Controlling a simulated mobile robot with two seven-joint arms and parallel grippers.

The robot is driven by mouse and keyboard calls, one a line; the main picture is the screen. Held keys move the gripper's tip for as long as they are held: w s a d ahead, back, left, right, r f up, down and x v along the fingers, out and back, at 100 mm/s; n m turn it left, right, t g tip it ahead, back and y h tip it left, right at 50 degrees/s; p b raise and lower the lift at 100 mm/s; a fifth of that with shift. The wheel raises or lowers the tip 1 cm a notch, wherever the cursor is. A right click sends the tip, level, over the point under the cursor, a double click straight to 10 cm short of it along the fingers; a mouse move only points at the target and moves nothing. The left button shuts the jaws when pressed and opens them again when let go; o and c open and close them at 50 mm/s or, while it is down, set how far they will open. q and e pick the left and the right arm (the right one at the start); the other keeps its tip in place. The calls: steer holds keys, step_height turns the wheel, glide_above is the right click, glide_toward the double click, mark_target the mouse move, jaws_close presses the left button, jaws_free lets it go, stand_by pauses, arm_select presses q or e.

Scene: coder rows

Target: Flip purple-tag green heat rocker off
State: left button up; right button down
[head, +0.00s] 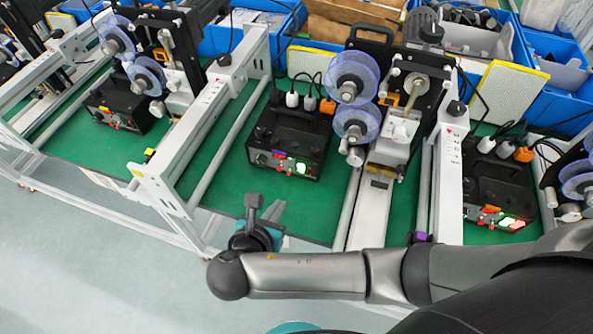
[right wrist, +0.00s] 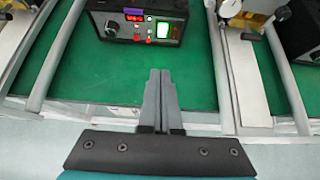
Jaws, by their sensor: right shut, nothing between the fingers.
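A black control box (head: 290,130) in the middle has a lit green rocker (head: 301,167), a red display and small red switches on its front. In the right wrist view the lit green rocker (right wrist: 162,30) is at the top, beyond my fingertips. Another black box (head: 497,180) at the right also has a lit green rocker (head: 507,222).
A yellow tag (head: 150,152) is on the rail left of the middle box. White frame rails (head: 180,150) separate the stations. Purple-blue spools (head: 352,78) stand right of the middle box. Bare green mat (head: 225,192) lies in front of it.

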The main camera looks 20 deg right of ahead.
mark_target(300, 169)
steer(key=b+x, duration=0.2)
steer(key=x, duration=0.8)
steer(key=shift+w+d+r, duration=0.2)
steer(key=shift+w+d, duration=0.55)
steer(key=shift+w, duration=0.35)
arm_select(q)
steer(key=shift+w+d+f, duration=0.1)
steer(key=shift+w+f, duration=0.15)
steer(key=shift+f, duration=0.3)
steer(key=shift+w+d+f, duration=0.1)
steer(key=shift+w+f, duration=0.15)
steer(key=shift+f, duration=0.25)
arm_select(e)
steer(key=shift+w+d+r, duration=0.1)
steer(key=shift+w+d, duration=0.3)
steer(key=shift+w, duration=0.2)
steer(key=shift+w+d+r+g+p, duration=0.25)
steer(key=shift+r+g+p, duration=0.15)
steer(key=shift+p, duration=0.65)
steer(key=shift+f+y, duration=0.2)
steer(key=shift+y, duration=0.1)
arm_select(q)
step_height(300, 169, up, 2)
steer(key=shift+s+r, duration=0.1)
steer(key=shift+s, duration=0.05)
steer(key=shift+a, duration=0.1)
